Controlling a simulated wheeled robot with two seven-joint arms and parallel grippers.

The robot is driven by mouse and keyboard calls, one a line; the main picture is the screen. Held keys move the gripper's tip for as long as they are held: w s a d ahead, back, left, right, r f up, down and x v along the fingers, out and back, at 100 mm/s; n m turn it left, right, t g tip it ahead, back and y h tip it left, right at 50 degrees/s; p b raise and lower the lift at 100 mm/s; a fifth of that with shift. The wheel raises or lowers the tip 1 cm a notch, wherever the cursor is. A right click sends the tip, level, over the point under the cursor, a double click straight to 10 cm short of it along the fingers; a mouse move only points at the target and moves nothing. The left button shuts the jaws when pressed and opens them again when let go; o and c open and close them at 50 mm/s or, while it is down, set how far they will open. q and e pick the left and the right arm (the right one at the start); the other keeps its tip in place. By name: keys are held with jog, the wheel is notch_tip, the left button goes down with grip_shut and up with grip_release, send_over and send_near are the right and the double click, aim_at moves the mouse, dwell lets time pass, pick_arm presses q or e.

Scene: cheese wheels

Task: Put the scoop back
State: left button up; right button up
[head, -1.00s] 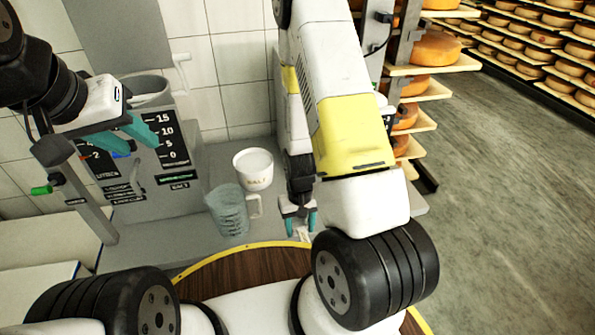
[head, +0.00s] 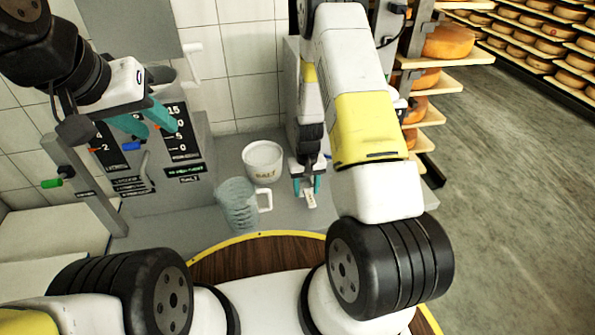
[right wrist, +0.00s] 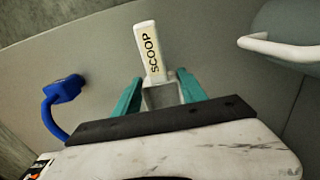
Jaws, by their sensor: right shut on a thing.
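The scoop (head: 310,200) has a white handle, and the word SCOOP reads along it in the right wrist view (right wrist: 148,48). My right gripper (head: 307,185) is shut on the scoop, with its teal fingers on either side of the grey part below the handle (right wrist: 160,94). It is to the right of the white SALT cup, above the grey counter. My left gripper (head: 145,120) is open and empty at the upper left, in front of the panel with number scales. A blue hook (right wrist: 62,90) shows left of the scoop in the right wrist view.
The white SALT cup (head: 262,163) and a clear jug (head: 237,206) stand close together on the grey counter (head: 160,222). A round wooden top with a yellow rim (head: 262,234) lies in front. Cheese shelves (head: 430,85) stand to the right. A white handle (right wrist: 280,48) shows upper right in the wrist view.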

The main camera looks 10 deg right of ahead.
aim_at(306, 194)
jog(key=shift+w+f, duration=0.2)
jog(key=shift+w, duration=0.15)
jog(key=shift+f, duration=1.6)
jog(key=o, duration=1.3)
jog(key=shift+f, duration=0.1)
jog(key=shift+o, duration=0.2)
